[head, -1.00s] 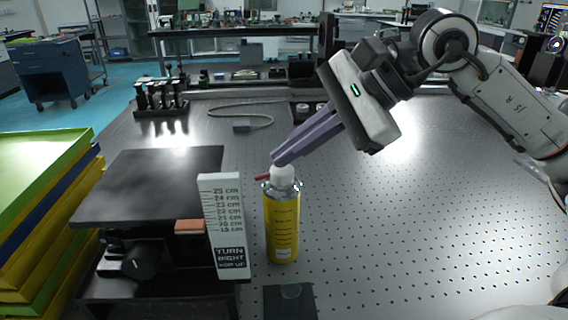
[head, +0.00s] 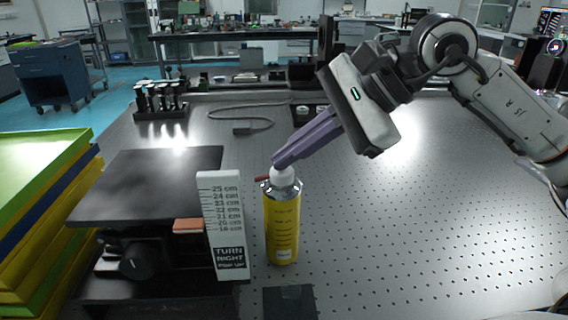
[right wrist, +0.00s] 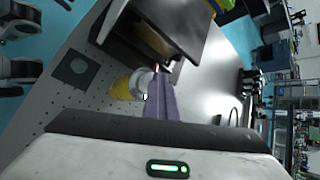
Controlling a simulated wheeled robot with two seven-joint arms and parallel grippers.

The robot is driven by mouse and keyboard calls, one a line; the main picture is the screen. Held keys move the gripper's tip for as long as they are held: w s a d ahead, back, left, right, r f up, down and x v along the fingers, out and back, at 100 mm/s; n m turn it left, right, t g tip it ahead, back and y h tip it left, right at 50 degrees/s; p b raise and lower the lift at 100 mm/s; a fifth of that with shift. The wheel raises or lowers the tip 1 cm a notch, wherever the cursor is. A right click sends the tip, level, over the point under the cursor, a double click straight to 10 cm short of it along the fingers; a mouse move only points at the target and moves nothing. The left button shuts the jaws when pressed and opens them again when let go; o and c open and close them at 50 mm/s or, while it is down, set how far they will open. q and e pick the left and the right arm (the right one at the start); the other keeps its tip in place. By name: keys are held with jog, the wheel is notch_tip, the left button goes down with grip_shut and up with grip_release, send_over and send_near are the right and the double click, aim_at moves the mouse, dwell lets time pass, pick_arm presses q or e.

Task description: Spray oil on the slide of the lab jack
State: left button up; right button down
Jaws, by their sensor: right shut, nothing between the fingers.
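The yellow spray can (head: 282,230) stands upright on the optical table, with a white top and a short red nozzle (head: 262,178) pointing left. The black lab jack (head: 150,190) stands to its left, with an orange block and a dark knob under its top plate. My right gripper (head: 277,162) is shut and empty, its purple fingertips at the can's white top; whether they press on it I cannot tell. In the right wrist view the fingers (right wrist: 160,100) lie beside the can's top (right wrist: 143,84), and the jack (right wrist: 165,30) is beyond. My left gripper is not in view.
A white height scale (head: 223,225) stands between jack and can. Yellow, green and blue trays (head: 40,200) are stacked at left. A dark square pad (head: 290,302) lies in front of the can. The table's right side is clear.

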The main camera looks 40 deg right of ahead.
aim_at(291, 170)
dwell(0.4)
notch_tip(291, 170, up, 6)
jog(key=p, duration=0.6)
jog(key=shift+r, duration=0.25)
jog(key=shift+f, duration=0.1)
dwell(1.9)
